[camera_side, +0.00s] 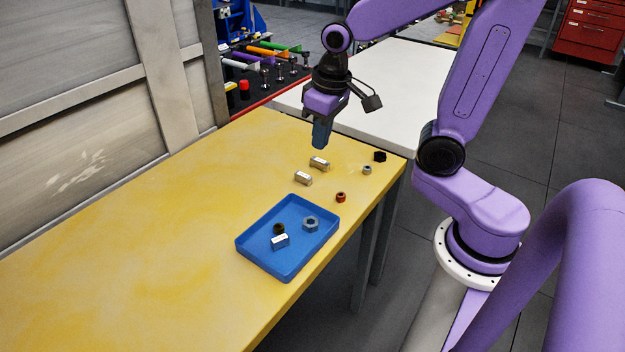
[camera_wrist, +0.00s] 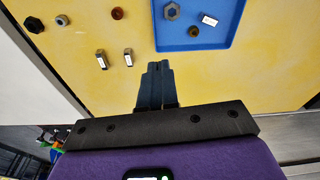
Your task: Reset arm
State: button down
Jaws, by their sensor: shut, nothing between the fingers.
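My gripper (camera_side: 321,134) is shut and empty, held above the far part of the yellow table near its right corner. In the wrist view its fingertips (camera_wrist: 158,66) are together with nothing between them. The blue tray (camera_side: 252,262) stands nearer the camera on the table. In it lie a dark round nut (camera_side: 279,228), a grey hex nut (camera_side: 311,223) and a small block with a white top (camera_side: 280,241).
On the table outside the tray are two metallic blocks (camera_side: 319,163) (camera_side: 303,178), a reddish-brown nut (camera_side: 341,197), a small grey nut (camera_side: 367,170) and a black hex piece (camera_side: 380,156). A white table (camera_side: 395,85) stands behind. The table's left part is clear.

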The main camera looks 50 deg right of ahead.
jog(key=s+a+f+n, duration=0.1)
jog(key=s+a+n, duration=0.1)
jog(key=s+n, duration=0.3)
jog(key=s+a+f+n+g, duration=0.1)
jog(key=s+n, duration=0.5)
jog(key=s, duration=0.6)
jog(key=shift+s+a, duration=0.35)
jog(key=shift+a, duration=0.15)
